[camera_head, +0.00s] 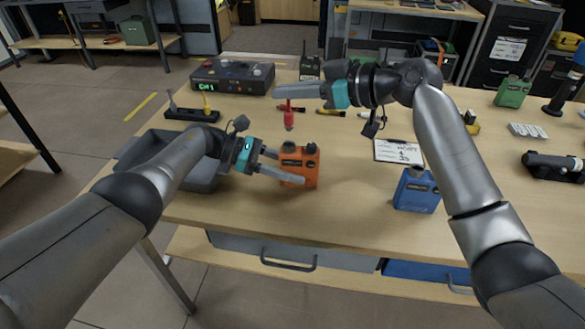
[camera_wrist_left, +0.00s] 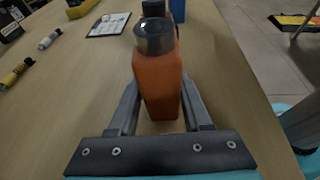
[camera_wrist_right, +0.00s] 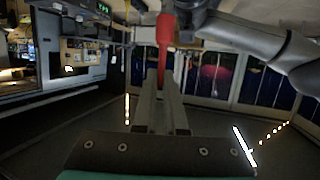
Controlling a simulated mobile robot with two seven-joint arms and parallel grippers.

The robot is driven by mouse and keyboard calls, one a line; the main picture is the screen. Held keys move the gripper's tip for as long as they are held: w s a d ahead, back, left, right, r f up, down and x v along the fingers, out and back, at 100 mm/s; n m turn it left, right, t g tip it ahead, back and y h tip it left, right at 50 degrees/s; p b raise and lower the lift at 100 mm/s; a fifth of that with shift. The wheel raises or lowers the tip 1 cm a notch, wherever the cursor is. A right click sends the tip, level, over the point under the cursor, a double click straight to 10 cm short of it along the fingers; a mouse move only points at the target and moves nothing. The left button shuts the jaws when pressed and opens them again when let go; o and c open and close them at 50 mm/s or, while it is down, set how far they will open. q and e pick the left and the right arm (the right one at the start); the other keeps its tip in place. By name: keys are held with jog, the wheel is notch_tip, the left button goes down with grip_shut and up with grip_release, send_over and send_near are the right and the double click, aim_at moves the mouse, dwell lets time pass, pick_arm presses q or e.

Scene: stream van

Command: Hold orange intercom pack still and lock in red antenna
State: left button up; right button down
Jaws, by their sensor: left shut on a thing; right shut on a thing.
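The orange intercom pack (camera_head: 297,167) stands upright on the table, with a dark round socket on top. My left gripper (camera_head: 285,172) is shut on it from the left side. In the left wrist view the orange pack (camera_wrist_left: 160,85) sits between the two fingers. The red antenna (camera_head: 289,118) hangs from my right gripper (camera_head: 283,101), above the orange pack and apart from it. In the right wrist view the red antenna (camera_wrist_right: 165,42) shows at the tips of the shut fingers.
A blue pack (camera_head: 416,190) stands to the right near the front edge. A clipboard (camera_head: 398,151) lies behind it. A dark grey bin (camera_head: 200,172) is at left beneath my left arm.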

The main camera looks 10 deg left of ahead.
aim_at(289, 111)
pick_arm(q)
grip_shut()
pick_arm(e)
jog(key=shift+f, duration=0.1)
jog(key=shift+f, duration=1.1)
pick_arm(q)
jog(key=o, duration=0.6)
grip_release()
jog(key=shift+c, duration=0.2)
grip_shut()
